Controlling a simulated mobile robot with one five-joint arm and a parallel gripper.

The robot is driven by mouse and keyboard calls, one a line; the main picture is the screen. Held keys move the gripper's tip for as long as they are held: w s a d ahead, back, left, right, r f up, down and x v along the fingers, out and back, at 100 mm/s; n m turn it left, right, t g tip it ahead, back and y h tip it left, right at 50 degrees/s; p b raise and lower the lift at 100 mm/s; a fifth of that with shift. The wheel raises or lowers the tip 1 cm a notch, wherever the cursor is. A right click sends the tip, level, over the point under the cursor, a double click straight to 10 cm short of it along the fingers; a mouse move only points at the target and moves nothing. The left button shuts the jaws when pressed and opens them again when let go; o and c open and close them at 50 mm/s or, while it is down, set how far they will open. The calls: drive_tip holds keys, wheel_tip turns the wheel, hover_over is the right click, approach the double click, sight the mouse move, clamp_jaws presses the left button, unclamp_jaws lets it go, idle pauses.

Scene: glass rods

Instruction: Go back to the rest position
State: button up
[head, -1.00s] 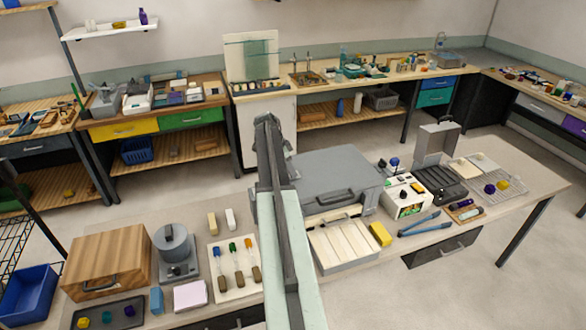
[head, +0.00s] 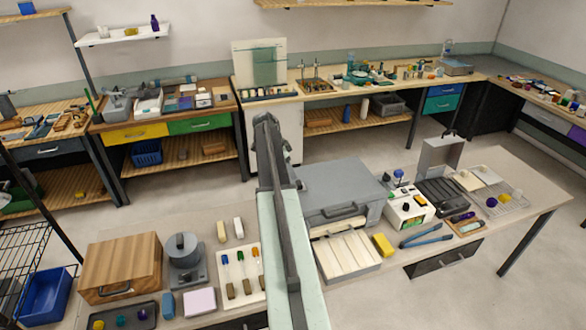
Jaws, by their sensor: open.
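My arm rises from the bottom middle of the head view, a pale green link with a dark link above it, and points away over the near bench (head: 410,277). Its dark far end stands in front of the white cabinet at the back. I cannot make out any gripper fingers there; they are out of sight or hidden behind the arm. Nothing held shows at the arm's end.
Left of my arm on the near bench are a wooden box (head: 120,268), a grey round-topped device (head: 184,262) and a dark tray (head: 126,316). Right of it are a grey case (head: 340,188) and a white compartment tray (head: 346,254). Open floor lies beyond.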

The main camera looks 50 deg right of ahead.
idle(0.4)
drive_tip(key=w+a+f+n+t+b, duration=0.1)
drive_tip(key=w+a+f+n+b, duration=0.25)
drive_tip(key=a, duration=0.65)
drive_tip(key=w+a+f+n+y+b, duration=0.1)
drive_tip(key=w+a+f+n+b, duration=0.2)
drive_tip(key=a, duration=0.6)
drive_tip(key=w+a+f+n+t+b, duration=0.15)
drive_tip(key=a+f+n+b, duration=0.3)
drive_tip(key=a, duration=0.55)
drive_tip(key=s+a+f+n+y+b, duration=0.1)
drive_tip(key=s+a+f+n+b, duration=0.1)
drive_tip(key=a, duration=0.9)
drive_tip(key=s+a+f+n+b, duration=0.2)
drive_tip(key=a+f+n+b, duration=0.2)
drive_tip(key=a+n, duration=0.3)
drive_tip(key=s+a+f+n+y+b, duration=0.1)
drive_tip(key=a+f+n+b, duration=0.2)
drive_tip(key=a, duration=1.2)
drive_tip(key=shift+s+a+f+n+y, duration=0.3)
drive_tip(key=shift+s+a+f+n, duration=0.1)
drive_tip(key=shift+f+n, duration=0.6)
